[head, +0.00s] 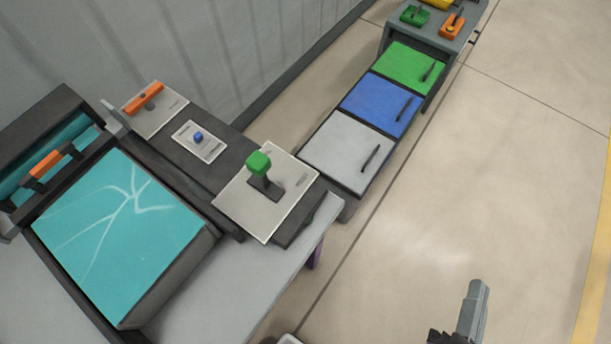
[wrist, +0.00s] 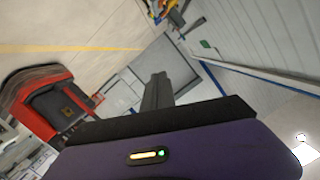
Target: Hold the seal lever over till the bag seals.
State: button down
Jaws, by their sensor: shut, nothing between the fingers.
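A lever with a green knob (head: 258,163) stands on a pale plate (head: 235,205) at the table's near right end. An orange bar handle (head: 145,96) sits on another pale plate farther back. Which one is the seal lever I cannot read from the labels. A teal bag-like sheet with pale creases (head: 120,225) lies in a dark frame at the left. My gripper (head: 480,290) is at the lower right over the floor, well apart from the levers and touching nothing. In the wrist view its fingers (wrist: 157,90) are together and empty.
A blue button (head: 198,137) sits between the two plates. A dark raised lid with an orange handle (head: 46,163) is at the far left. Grey (head: 345,150), blue (head: 380,104) and green (head: 412,66) lidded bins line up beyond the table. The floor at right is clear.

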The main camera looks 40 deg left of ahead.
aim_at(267, 169)
jog(key=w+a+g+y+b, duration=0.1)
jog(key=w+a+g+y, duration=0.1)
jog(key=w+a+y, duration=0.4)
jog(key=w+a+g+y+b, duration=0.1)
jog(key=w+a+g+y, duration=0.2)
jog(key=a, duration=0.6)
jog(key=s+a+r+n+g+y, duration=0.1)
jog(key=s+a+n+g+y, duration=0.1)
jog(key=s+g, duration=0.3)
jog(key=s+a+r+n+g+y, duration=0.2)
jog(key=s+a+g+y, duration=0.3)
jog(key=s+g, duration=0.1)
jog(key=shift+s+a+r+n+g, duration=0.25)
jog(key=shift+s+a+n+g, duration=0.05)
jog(key=shift+g, duration=0.1)
jog(key=a+p, duration=0.2)
jog(key=a, duration=1.2)
jog(key=shift+p, duration=0.35)
